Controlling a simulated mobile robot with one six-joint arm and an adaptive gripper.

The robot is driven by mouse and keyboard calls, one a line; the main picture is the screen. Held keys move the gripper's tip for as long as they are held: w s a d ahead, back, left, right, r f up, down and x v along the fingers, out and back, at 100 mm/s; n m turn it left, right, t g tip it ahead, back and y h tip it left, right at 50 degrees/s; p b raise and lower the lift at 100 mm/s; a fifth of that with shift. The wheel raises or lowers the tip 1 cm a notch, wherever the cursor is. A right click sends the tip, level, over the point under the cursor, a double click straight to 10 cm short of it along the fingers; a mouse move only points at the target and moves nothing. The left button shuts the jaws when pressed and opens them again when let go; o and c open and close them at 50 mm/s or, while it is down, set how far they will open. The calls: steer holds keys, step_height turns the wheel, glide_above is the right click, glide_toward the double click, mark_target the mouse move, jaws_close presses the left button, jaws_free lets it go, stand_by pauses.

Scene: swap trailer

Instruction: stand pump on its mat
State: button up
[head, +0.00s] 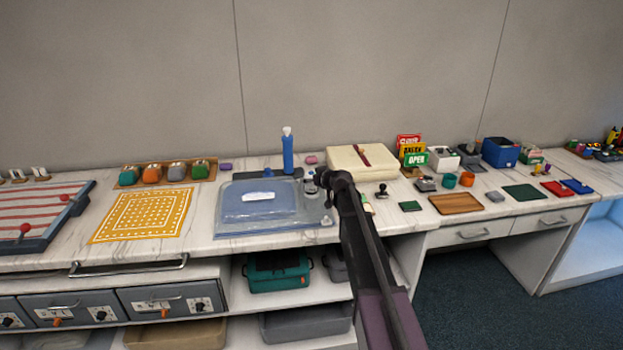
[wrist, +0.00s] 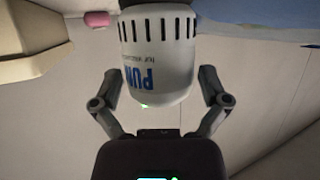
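The pump (wrist: 158,60) is a white-grey cylinder with dark slots and blue "PUM" lettering, seen close up in the wrist view. It looks upright, as the wrist picture is upside down. Its lower end is cut off by the frame edge. My gripper (wrist: 160,78) has one finger at each side of the pump; whether the fingers touch it I cannot tell. Which flat piece is the pump's mat is unclear.
A blue bottle (head: 288,153) with a white top stands behind the tank. A cream box (head: 345,160) is behind right of my gripper, with a pink block (head: 312,160) nearby. A green mat (head: 520,196) and wooden tray (head: 456,204) lie to the right.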

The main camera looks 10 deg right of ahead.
stand_by(0.5)
steer(key=p+v, duration=0.5)
steer(key=v, duration=0.9)
steer(key=shift+f, duration=0.15)
steer(key=shift+a, duration=0.15)
steer(key=s+a+f+g, duration=0.1)
steer(key=s, duration=0.1)
steer(key=s+a+f+g, duration=0.1)
steer(key=s+a, duration=0.1)
steer(key=s, duration=0.1)
steer(key=s+a+f+g, duration=0.1)
steer(key=s, duration=0.1)
steer(key=shift+s+a+f, duration=0.15)
steer(key=shift+a+f, duration=0.05)
steer(key=shift+f, duration=0.2)
steer(key=s+f+m+g+h, duration=0.2)
steer(key=s+f+g, duration=0.2)
steer(key=s, duration=0.9)
steer(key=s+f+m+g+h, duration=0.2)
steer(key=s+g, duration=0.3)
steer(key=s, duration=0.8)
steer(key=shift+a+f+m+h, duration=0.3)
steer(key=shift+f+h, duration=0.3)
steer(key=shift+f, duration=0.25)
steer(key=shift+s, duration=0.1)
steer(key=shift+c, duration=0.2)
